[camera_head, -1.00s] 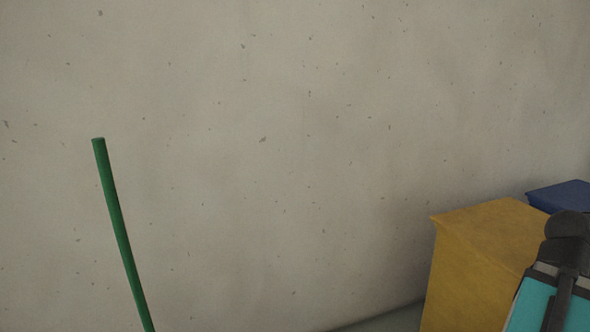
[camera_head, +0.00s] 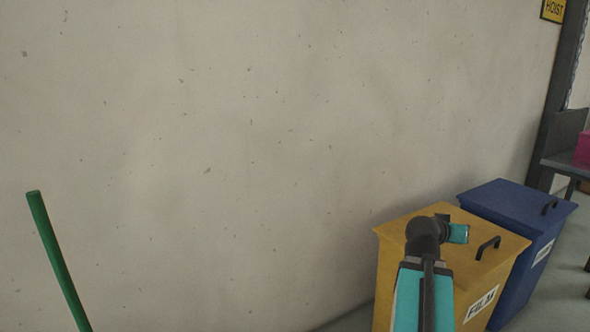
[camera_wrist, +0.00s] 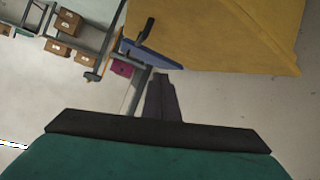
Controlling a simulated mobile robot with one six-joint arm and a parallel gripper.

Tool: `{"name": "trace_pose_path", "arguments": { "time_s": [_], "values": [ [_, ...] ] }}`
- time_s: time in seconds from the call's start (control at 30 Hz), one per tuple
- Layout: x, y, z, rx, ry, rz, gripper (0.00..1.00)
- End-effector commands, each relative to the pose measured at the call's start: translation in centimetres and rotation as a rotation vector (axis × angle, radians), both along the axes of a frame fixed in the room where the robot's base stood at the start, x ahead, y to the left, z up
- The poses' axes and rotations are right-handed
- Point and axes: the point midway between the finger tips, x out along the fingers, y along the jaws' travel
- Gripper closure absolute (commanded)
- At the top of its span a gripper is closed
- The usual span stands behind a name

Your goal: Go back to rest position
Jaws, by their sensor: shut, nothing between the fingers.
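My gripper (camera_wrist: 162,84) shows in the wrist view as two dark fingers close together, shut with nothing between them. My teal and black arm shows at the lower right of the head view, in front of a yellow bin (camera_head: 395,272). I cannot make out the fingers in the head view. The yellow bin, labelled FILM, also fills the upper right of the wrist view (camera_wrist: 235,30), apart from the fingers.
A blue bin (camera_head: 525,208) stands right of the yellow one. A green pole (camera_head: 56,255) rises at the left before a bare wall (camera_head: 220,130). A magenta box (camera_head: 583,149) sits at the right edge. Shelves with cardboard boxes (camera_wrist: 70,22) show in the wrist view.

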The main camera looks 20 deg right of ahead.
Motion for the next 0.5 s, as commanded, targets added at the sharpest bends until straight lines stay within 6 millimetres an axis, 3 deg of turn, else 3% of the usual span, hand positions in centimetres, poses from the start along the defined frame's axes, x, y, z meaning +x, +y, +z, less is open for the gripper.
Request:
{"name": "trace_pose_path", "arguments": {
  "time_s": [0.03, 0.2, 0.5],
  "values": [
    [1.5, 1.0, -0.4, 0.02, 0.017, 0.026, 1.0],
    [5.5, 4.3, -3.6, 0.084, 0.063, 0.096, 1.0],
    [10.6, 11.2, -9.6, 0.203, 0.156, 0.209, 1.0]
  ]
}}
